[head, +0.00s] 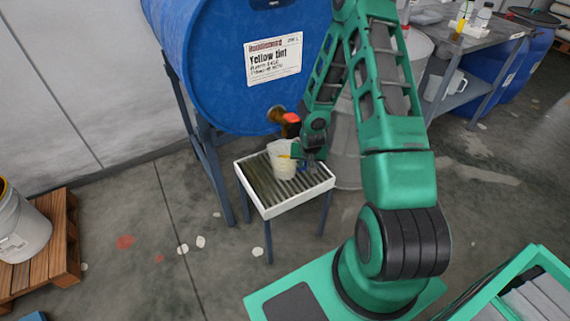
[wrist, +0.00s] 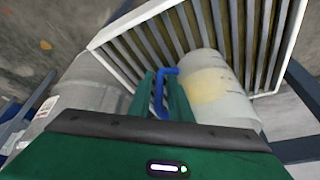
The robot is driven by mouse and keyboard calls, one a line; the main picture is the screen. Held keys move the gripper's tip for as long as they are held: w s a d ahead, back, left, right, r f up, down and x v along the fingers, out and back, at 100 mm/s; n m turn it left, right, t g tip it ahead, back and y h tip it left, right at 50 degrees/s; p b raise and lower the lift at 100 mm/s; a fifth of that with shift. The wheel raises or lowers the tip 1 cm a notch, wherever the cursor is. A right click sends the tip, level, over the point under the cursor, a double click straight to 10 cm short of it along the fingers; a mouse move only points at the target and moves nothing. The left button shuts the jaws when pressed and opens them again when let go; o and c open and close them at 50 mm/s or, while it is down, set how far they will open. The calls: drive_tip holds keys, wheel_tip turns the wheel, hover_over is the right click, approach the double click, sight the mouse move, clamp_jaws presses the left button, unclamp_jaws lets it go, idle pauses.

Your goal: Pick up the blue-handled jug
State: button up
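The blue-handled jug (head: 282,158) is a whitish, translucent jug with a yellowish patch. It stands upright on the slatted drip stand (head: 268,212) below the barrel's tap. In the wrist view the jug (wrist: 215,88) is right of my fingers, and its blue handle (wrist: 159,98) shows between them. My gripper (head: 308,160) is at the jug's right side, on the handle side. In the wrist view the two green fingers of my gripper (wrist: 161,88) stand apart on either side of the handle, with a narrow gap seen beside it.
A blue barrel (head: 225,85) labelled "Yellow tint" lies on a frame, its tap (head: 287,120) with a red handle close above the jug. A grey drum (head: 346,150) stands behind my arm. A pallet (head: 62,245) with a white bucket (head: 22,228) is at left. A workbench (head: 470,45) is at back right.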

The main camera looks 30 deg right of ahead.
clamp_jaws()
idle(1.3)
